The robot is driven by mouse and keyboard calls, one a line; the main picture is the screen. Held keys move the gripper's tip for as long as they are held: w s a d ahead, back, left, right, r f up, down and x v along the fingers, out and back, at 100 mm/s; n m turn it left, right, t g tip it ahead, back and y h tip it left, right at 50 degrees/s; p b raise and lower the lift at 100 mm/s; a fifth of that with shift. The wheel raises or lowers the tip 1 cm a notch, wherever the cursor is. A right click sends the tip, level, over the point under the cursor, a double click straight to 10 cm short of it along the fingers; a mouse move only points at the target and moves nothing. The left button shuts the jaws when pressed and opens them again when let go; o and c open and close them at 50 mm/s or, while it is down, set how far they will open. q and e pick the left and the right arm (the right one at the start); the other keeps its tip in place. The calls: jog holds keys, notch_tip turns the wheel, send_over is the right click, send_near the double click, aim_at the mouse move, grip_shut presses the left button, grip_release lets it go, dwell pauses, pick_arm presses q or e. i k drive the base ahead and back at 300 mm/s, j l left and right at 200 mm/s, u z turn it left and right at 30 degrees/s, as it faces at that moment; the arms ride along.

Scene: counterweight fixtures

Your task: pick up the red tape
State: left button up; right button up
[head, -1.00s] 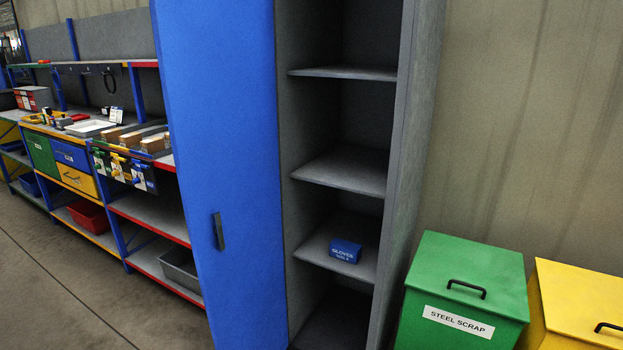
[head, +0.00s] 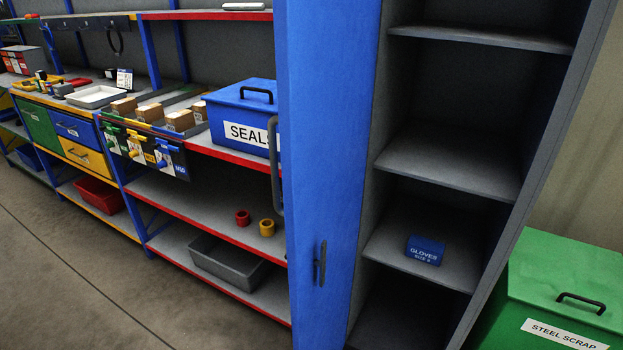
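A small red roll (head: 243,217), which looks like the red tape, stands on the middle shelf of the workbench rack in the head view, left of the blue cabinet door. A yellow-orange roll (head: 267,228) stands just to its right, a little apart. Both are small in the picture. Neither of my grippers shows in the head view.
A blue SEALS box (head: 243,117) stands on the worktop above. A grey bin (head: 228,262) sits on the shelf below. The open blue cabinet door (head: 330,150) stands right of the rolls. A gloves box (head: 425,250) and green scrap bin (head: 560,290) are further right.

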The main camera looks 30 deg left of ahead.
aim_at(243, 219)
jog(key=i+j+z, duration=0.1)
jog(key=j+z, duration=0.35)
jog(key=j, duration=1.55)
jog(key=u, duration=1.4)
jog(key=i+j+z, duration=0.3)
jog(key=z, duration=0.15)
jog(key=i+j+z, duration=0.4)
jog(key=k+j, duration=0.05)
